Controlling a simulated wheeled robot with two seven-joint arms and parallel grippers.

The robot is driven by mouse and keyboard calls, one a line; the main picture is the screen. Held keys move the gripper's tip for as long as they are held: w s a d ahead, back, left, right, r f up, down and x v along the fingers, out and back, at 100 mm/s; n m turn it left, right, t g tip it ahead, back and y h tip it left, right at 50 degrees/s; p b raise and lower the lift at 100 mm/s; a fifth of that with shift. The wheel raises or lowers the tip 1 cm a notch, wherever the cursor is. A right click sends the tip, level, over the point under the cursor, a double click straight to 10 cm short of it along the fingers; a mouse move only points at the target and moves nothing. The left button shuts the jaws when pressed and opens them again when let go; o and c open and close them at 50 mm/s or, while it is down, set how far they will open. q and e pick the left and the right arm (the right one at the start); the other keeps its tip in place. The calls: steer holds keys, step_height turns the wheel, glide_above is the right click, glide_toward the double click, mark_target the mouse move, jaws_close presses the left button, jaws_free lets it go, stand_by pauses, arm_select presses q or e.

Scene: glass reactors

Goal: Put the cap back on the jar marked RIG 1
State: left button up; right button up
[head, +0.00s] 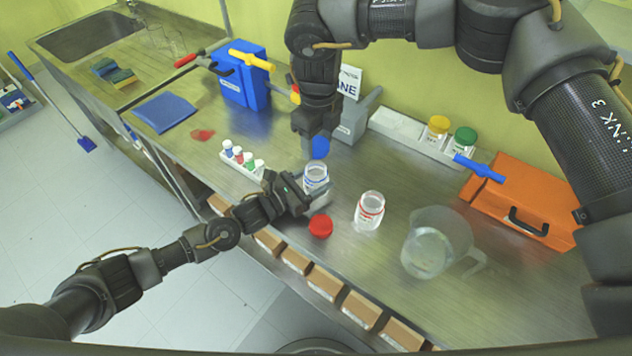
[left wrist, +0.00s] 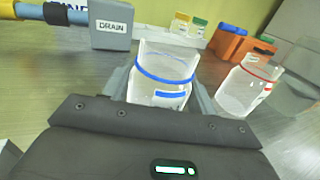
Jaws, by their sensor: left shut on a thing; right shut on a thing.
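My left gripper (head: 312,196) is shut on an open glass jar with a blue ring (head: 316,173), which stands upright on the steel bench. The left wrist view shows this jar (left wrist: 165,75) between the fingers, its top bare. My right gripper (head: 318,137) comes from above and is shut on a blue cap (head: 320,148), held above and apart from that jar. An open jar with a red ring (head: 369,211) stands to the right; it also shows in the left wrist view (left wrist: 245,88). A red cap (head: 321,226) lies between the jars, nearer the front edge. I cannot read the jar labels.
A rack of small vials (head: 243,160) stands left of the held jar. A clear jug (head: 436,243) and an orange case (head: 520,203) are at right. Yellow-capped (head: 438,127) and green-capped (head: 463,141) jars stand behind. A grey DRAIN box (left wrist: 110,25) is at the back.

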glide_above(317, 163)
steer(key=s, duration=0.3)
steer(key=shift+w+f, duration=0.15)
steer(key=shift+f, duration=1.1)
steer(key=shift+w+f, duration=0.1)
steer(key=shift+f, duration=1.15)
steer(key=shift+f, duration=0.9)
steer(key=shift+f, duration=0.6)
